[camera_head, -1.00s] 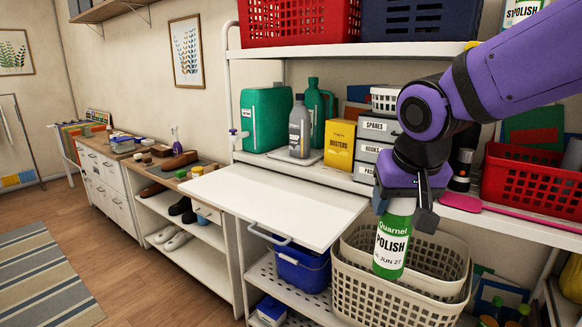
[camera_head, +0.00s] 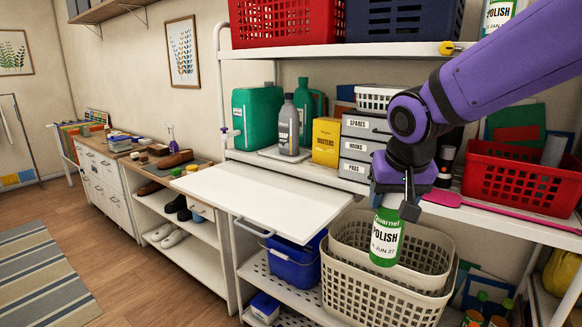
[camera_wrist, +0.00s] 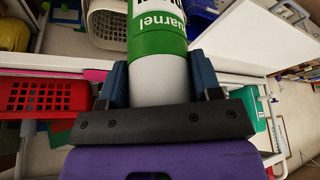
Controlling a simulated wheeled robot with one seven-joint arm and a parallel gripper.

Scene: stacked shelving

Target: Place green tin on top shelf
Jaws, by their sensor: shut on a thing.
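The green tin (camera_head: 386,238), with a white POLISH label, hangs from my gripper (camera_head: 390,203). My gripper points down and is shut on the tin's upper end. In the head view the tin is slightly tilted, in front of and over the nested cream baskets (camera_head: 430,248). In the wrist view the tin (camera_wrist: 157,45) sits between the two fingers (camera_wrist: 160,85). The top shelf (camera_head: 350,50) is above and behind my gripper, its right part hidden by my arm. It holds a red crate (camera_head: 290,22) and a dark blue crate (camera_head: 394,20).
A white pull-out board (camera_head: 255,205) juts out left of the tin. The middle shelf holds green jugs (camera_head: 258,118), a grey bottle (camera_head: 289,128), a yellow box (camera_head: 327,141), grey drawers (camera_head: 358,148) and a red basket (camera_head: 525,175). Another POLISH tin (camera_head: 500,14) stands at top right.

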